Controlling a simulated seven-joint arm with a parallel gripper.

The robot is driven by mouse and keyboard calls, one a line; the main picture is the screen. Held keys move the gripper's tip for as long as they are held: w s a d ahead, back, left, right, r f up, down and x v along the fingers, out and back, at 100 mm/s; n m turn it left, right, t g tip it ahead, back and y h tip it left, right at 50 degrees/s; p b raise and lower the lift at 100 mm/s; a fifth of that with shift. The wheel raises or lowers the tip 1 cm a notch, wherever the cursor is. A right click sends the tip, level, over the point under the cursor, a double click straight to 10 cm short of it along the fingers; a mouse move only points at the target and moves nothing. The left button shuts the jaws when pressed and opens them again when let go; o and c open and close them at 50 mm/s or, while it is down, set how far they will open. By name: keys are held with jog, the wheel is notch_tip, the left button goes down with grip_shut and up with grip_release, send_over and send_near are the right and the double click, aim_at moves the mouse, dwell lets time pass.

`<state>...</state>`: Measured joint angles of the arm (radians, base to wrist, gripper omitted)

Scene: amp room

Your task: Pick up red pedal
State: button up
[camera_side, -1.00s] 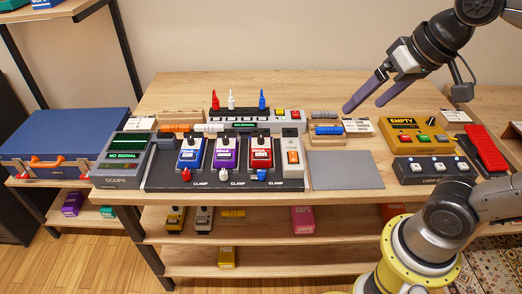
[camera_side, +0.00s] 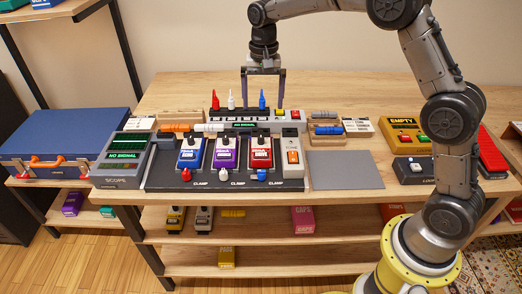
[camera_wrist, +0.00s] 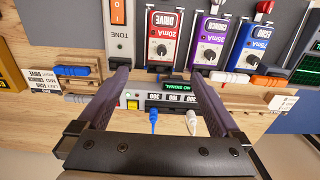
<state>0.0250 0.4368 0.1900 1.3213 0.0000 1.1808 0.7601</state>
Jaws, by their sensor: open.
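The red pedal (camera_side: 259,155), labelled DRIVE, stands on the dark pedalboard, right of a purple pedal (camera_side: 224,155) and a blue pedal (camera_side: 191,154). In the wrist view the red pedal (camera_wrist: 164,38) is at the top, beyond the fingertips and between them sideways. My gripper (camera_side: 263,86) is open and empty, pointing down above the back of the table, behind the red pedal. In the wrist view its two fingers (camera_wrist: 162,87) are spread over the power strip.
A power strip (camera_side: 240,121) with red, white and blue plugs standing up lies behind the pedals. A flat grey pad (camera_side: 345,169) lies bare further right.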

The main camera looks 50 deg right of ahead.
aim_at(261, 139)
notch_tip(261, 139, down, 9)
jog(key=shift+f, duration=0.1)
jog(key=shift+a+f, duration=0.2)
jog(key=shift+f, duration=1.1)
jog(key=shift+a+f, duration=0.15)
jog(key=shift+f, duration=1.15)
jog(key=shift+r, duration=0.1)
grip_shut()
